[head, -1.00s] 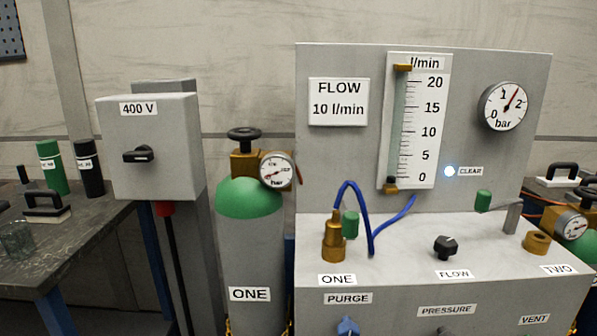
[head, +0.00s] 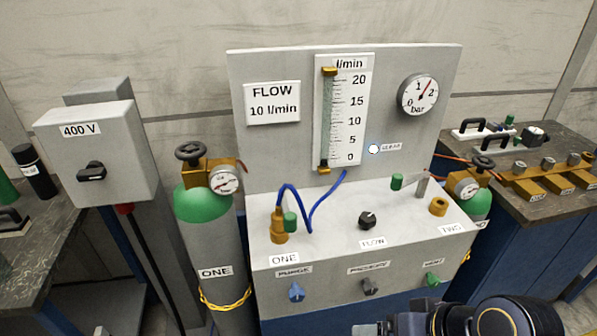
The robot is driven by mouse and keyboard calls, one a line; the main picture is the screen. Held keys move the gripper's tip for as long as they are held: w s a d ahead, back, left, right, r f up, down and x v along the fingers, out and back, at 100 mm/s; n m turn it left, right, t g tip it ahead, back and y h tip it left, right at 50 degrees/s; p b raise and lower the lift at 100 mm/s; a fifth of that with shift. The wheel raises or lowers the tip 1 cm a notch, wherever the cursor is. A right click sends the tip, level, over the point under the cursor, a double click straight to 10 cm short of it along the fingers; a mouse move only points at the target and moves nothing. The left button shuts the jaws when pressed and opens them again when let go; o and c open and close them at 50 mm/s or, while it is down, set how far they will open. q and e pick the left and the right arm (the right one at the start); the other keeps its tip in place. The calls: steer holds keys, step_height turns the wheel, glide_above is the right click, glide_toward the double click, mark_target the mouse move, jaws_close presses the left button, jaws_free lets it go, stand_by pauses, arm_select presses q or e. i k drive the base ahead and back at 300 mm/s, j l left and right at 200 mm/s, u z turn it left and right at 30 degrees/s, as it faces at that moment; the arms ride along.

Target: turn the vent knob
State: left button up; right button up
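The vent knob (head: 433,279) is a small green knob on the front face of the grey panel box (head: 325,282), at its right end under the VENT label (head: 433,262). A dark part of my own arm shows at the bottom right, below the knob in the picture and apart from it. No gripper fingers can be made out in the head view. Nothing visibly touches the knob.
The front also has a blue PURGE knob (head: 296,292) and a dark PRESSURE knob (head: 371,287). A black FLOW knob (head: 367,220) is on top. Gas cylinder ONE (head: 215,273) stands left; another cylinder (head: 478,205) and a bench (head: 553,150) are right.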

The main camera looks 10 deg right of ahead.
mark_target(433, 281)
steer(key=l+z, duration=0.1)
steer(key=z, duration=0.65)
steer(key=l+z, duration=0.15)
steer(key=z, duration=0.6)
steer(key=i, duration=0.05)
